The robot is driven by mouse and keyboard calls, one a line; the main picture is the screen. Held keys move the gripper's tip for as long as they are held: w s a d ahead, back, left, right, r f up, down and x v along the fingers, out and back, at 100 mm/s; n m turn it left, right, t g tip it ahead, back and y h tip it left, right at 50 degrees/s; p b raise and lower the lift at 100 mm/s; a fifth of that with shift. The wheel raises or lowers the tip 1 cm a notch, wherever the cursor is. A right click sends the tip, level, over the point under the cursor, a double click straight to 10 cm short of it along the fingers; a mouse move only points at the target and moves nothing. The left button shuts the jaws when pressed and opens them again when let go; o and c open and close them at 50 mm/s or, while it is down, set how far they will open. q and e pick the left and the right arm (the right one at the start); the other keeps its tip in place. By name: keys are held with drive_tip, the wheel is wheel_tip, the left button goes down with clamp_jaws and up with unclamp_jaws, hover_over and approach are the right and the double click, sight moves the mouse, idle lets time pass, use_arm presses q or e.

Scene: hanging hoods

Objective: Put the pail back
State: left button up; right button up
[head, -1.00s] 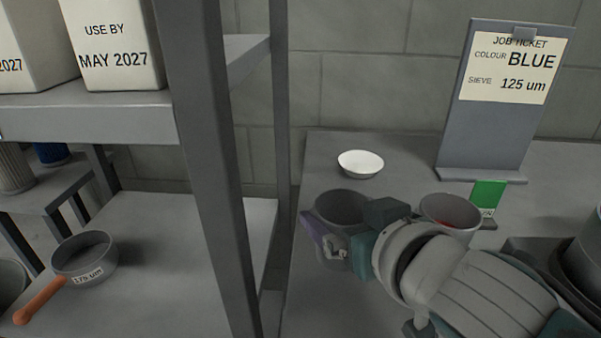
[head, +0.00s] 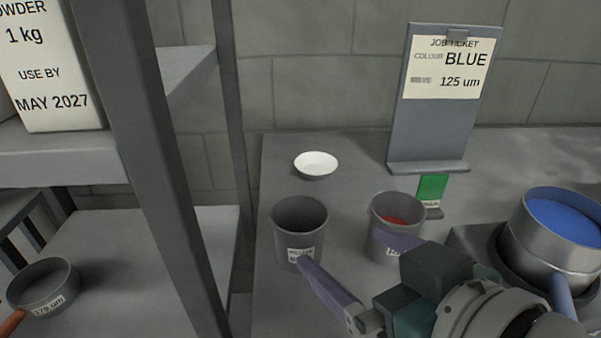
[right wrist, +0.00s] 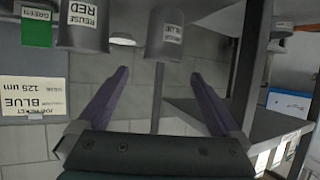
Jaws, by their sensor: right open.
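Two grey pails stand on the bench. The left pail (head: 300,219) looks empty, and I cannot fully read its label; it also shows in the right wrist view (right wrist: 165,17). The other pail (head: 382,212) holds something red, and its label reads REUSE RED in the right wrist view (right wrist: 83,45). My right gripper (head: 340,250) is open and empty, with purple fingers. In the head view one fingertip overlaps the left pail's label and the other crosses the red pail's front. I cannot tell whether either touches. My left gripper is not in view.
A white dish (head: 316,164) lies behind the pails. A job ticket stand (head: 432,130) reads BLUE, 125 um. A green tag (head: 431,189) stands beside the red pail. A metal pan (head: 552,247) with blue contents is at right. Left is a shelf post (head: 150,150) and a 175 um sieve (head: 43,285).

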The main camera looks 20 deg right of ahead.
drive_tip(key=s+d+f+g, duration=0.1)
drive_tip(key=s, duration=0.1)
drive_tip(key=s+d+f+g+h, duration=0.1)
drive_tip(key=s+g, duration=0.1)
drive_tip(key=s+d+g+h, duration=0.1)
drive_tip(key=s+d, duration=0.1)
drive_tip(key=shift+d+f+m+g, duration=0.1)
drive_tip(key=shift+f+m+g, duration=0.3)
drive_tip(key=s+g, duration=0.1)
drive_tip(key=s, duration=0.2)
drive_tip(key=s+n+g, duration=0.1)
drive_tip(key=s+g, duration=0.1)
drive_tip(key=s+g+y, duration=0.1)
drive_tip(key=s, duration=0.2)
drive_tip(key=shift+s+a+f+n+g, duration=0.25)
drive_tip(key=shift+s+f+n+g, duration=0.05)
drive_tip(key=shift+f+g, duration=0.1)
